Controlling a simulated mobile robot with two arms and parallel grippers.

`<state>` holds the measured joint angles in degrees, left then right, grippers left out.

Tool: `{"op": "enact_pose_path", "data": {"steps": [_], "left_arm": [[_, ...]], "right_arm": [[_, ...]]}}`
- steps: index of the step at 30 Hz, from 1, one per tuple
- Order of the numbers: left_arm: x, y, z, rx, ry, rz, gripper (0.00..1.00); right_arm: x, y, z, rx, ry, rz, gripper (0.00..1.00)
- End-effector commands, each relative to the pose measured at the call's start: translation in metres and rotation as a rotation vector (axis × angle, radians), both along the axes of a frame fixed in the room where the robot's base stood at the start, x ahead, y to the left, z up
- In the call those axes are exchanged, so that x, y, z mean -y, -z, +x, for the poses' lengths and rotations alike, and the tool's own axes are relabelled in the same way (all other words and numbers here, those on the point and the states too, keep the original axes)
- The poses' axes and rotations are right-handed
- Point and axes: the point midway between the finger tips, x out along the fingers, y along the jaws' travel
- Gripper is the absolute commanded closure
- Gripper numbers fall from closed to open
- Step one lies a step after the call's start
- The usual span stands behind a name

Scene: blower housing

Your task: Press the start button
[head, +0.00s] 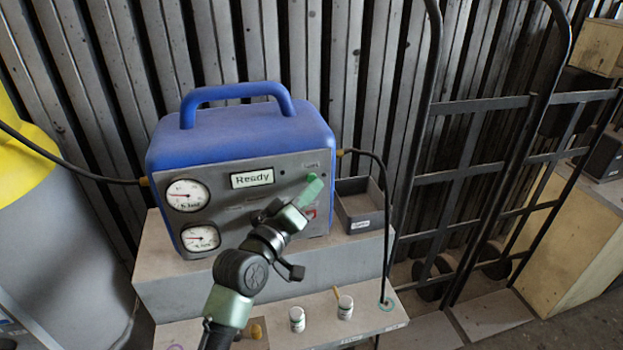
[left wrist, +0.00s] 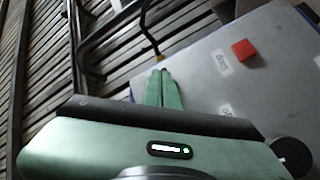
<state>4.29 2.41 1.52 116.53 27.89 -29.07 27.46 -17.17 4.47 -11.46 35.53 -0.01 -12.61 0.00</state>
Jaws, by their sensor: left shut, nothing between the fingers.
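In the head view that red button (head: 311,213) shows partly beside the gripper. I cannot make out the start button; the gripper may hide it. My right gripper is not in view.
Two gauges (head: 187,195) are on the panel's left. A dark open bin (head: 360,204) stands right of the machine. Small white bottles (head: 297,319) stand on the lower step in front. A black cable (head: 384,180) runs down on the right, near hand trucks (head: 462,180).

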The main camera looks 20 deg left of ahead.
Motion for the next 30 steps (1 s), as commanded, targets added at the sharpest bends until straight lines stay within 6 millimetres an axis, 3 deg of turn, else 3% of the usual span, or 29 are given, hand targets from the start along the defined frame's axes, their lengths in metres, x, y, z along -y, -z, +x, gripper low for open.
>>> {"op": "enact_pose_path", "data": {"steps": [30], "left_arm": [[-0.0054,-0.0005,0.0078,0.001,-0.001,0.0,1.0]], "right_arm": [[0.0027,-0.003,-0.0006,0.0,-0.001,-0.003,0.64]]}}
